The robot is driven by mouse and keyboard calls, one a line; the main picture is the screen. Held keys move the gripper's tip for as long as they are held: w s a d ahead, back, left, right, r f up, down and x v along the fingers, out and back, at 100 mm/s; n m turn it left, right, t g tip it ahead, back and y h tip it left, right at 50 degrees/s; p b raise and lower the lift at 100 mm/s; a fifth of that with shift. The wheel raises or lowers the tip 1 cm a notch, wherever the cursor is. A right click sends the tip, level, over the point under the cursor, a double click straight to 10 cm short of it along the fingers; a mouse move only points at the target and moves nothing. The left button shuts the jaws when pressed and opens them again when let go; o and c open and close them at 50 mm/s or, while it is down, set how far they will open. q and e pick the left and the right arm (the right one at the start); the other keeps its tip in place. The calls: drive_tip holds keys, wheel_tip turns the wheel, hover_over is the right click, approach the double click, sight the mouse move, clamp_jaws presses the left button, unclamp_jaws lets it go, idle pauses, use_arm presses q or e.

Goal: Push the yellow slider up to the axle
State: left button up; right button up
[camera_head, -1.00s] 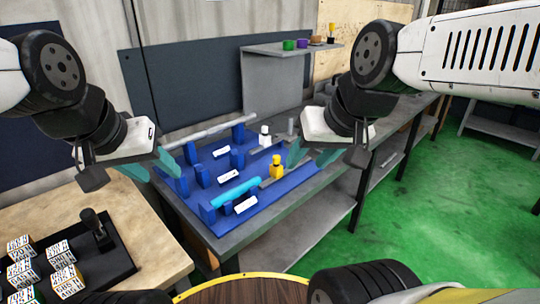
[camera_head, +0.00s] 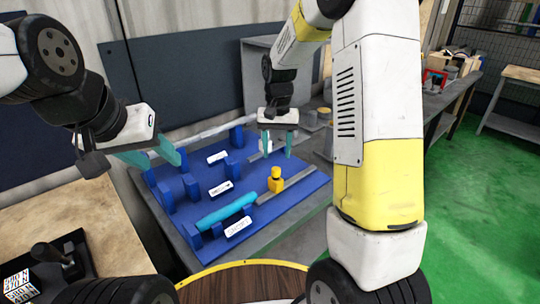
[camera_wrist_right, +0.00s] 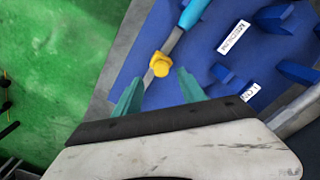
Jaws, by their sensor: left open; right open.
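The yellow slider (camera_head: 276,180) stands upright on a grey rail on the blue fixture board (camera_head: 295,187). The cyan axle (camera_head: 226,208) lies across blue supports to its left, with a short gap between them. The gap also shows in the right wrist view, between the slider (camera_wrist_right: 159,65) and the axle (camera_wrist_right: 194,12). My right gripper (camera_head: 277,145) is open and empty, pointing down above and behind the slider; its fingers (camera_wrist_right: 158,90) point toward the slider without touching it. My left gripper (camera_head: 153,156) is open and empty over the board's left side.
A white slider (camera_head: 265,147) is partly hidden behind my right fingers. A grey axle (camera_head: 200,133) lies at the back of the board. White labels mark the rows. A wooden table (camera_head: 110,235) stands at left. Green floor (camera_head: 455,220) is open at right.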

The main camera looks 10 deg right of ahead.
sight(275, 169)
drive_tip(key=shift+w+f, duration=0.3)
drive_tip(key=shift+f, duration=0.5)
wheel_tip(275, 169, down, 7)
drive_tip(key=shift+f, duration=0.1)
drive_tip(key=shift+c, duration=0.2)
clamp_jaws()
drive_tip(key=shift+a, duration=0.1)
idle(0.7)
